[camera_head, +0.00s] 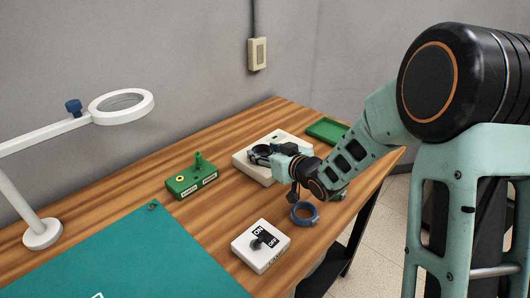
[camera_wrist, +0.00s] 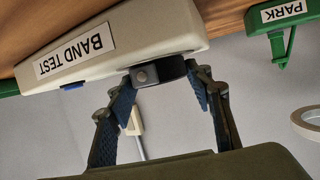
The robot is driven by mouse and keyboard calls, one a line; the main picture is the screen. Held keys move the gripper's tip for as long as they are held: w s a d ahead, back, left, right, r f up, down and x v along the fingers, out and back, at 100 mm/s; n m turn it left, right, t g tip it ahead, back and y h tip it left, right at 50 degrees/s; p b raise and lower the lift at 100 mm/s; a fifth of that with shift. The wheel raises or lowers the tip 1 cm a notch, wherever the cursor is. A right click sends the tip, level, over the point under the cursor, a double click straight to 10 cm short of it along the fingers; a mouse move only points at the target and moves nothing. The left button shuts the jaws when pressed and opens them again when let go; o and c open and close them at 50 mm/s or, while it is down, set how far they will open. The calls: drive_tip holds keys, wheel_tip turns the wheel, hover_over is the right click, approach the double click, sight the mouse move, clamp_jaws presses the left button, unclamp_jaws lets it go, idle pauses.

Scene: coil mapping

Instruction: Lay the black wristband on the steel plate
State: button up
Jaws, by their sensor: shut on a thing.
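The black wristband (camera_wrist: 158,71), with a round silver stud, sits between the fingertips of my gripper (camera_wrist: 160,82) in the wrist view. My gripper is shut on it, one finger at each end of the band. In the head view my gripper (camera_head: 268,152) is over the cream box (camera_head: 247,167), and the dark band shows at its tips. The wrist view shows this box's side (camera_wrist: 105,45), labelled "BAND TEST", right beside the band. I cannot tell whether the band touches the box. I cannot make out the steel plate; the gripper and band cover part of the box top.
A green "PARK" box (camera_head: 192,184) with a post stands left of the cream box. A blue ring (camera_head: 304,213) and a white ON/OFF switch box (camera_head: 261,246) are nearer. A green tray (camera_head: 327,131) lies behind. A teal mat (camera_head: 130,258) and magnifier lamp (camera_head: 122,106) are left.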

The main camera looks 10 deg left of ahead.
drive_tip(key=o, duration=0.9)
drive_tip(key=shift+o, duration=0.2)
drive_tip(key=shift+r+p, duration=0.2)
drive_tip(key=shift+p, duration=0.15)
drive_tip(key=p+v, duration=0.1)
drive_tip(key=v, duration=1.1)
drive_tip(key=shift+w, duration=0.1)
